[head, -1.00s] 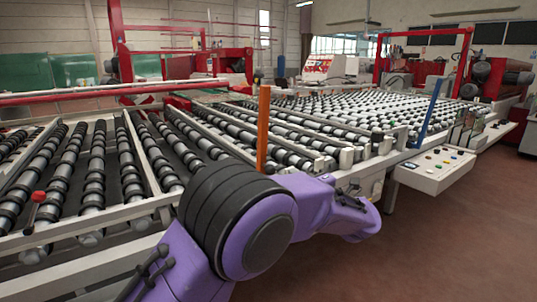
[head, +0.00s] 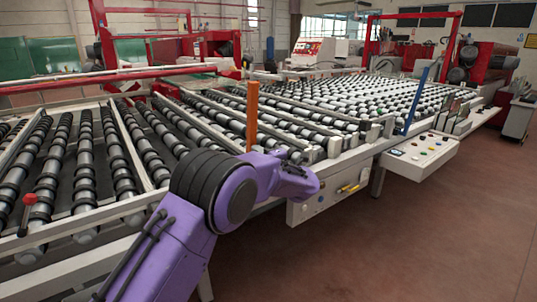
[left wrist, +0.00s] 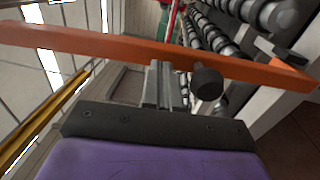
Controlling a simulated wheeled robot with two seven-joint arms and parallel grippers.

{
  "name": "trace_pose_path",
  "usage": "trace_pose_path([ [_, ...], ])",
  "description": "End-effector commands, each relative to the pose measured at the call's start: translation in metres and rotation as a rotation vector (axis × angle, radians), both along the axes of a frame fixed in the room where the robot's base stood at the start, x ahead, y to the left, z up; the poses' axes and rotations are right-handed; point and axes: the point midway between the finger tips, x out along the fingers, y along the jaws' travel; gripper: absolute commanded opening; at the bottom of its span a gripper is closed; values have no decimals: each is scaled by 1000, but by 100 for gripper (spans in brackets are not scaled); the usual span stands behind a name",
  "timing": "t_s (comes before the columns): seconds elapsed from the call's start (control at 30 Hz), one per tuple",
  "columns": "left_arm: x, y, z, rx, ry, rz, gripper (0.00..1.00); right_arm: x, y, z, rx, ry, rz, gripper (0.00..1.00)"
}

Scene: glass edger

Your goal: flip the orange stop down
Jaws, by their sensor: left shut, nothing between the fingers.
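The orange stop (head: 252,115) stands upright at the near edge of the roller table in the head view. In the left wrist view the orange stop (left wrist: 105,44) crosses the picture as a long bar, just beyond my fingertips. My left gripper (left wrist: 160,68) is shut and empty, its tips close to the bar; I cannot tell whether they touch. A black round knob (left wrist: 208,82) shows beside the fingers, near the bar. In the head view my purple left arm covers the foot of the stop, and the fingers are hidden. My right gripper is not in view.
The roller table (head: 330,110) fills the middle. A blue upright bar (head: 417,98) and a control box (head: 418,155) are along its near edge, to the right. A red-knobbed lever (head: 28,205) stands at the left. The floor at right is clear.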

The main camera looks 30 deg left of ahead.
Motion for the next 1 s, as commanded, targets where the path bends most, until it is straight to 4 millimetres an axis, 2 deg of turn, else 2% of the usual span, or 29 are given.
trace_pose_path([
  [0.1,3,7,1,0,0,1,0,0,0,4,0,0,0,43],
  [0.63,5,14,6,-24,9,1,0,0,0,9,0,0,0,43],
  [0.87,13,40,22,-131,49,3,0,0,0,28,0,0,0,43],
  [1.0,20,66,31,-239,91,3,0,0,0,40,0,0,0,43],
])
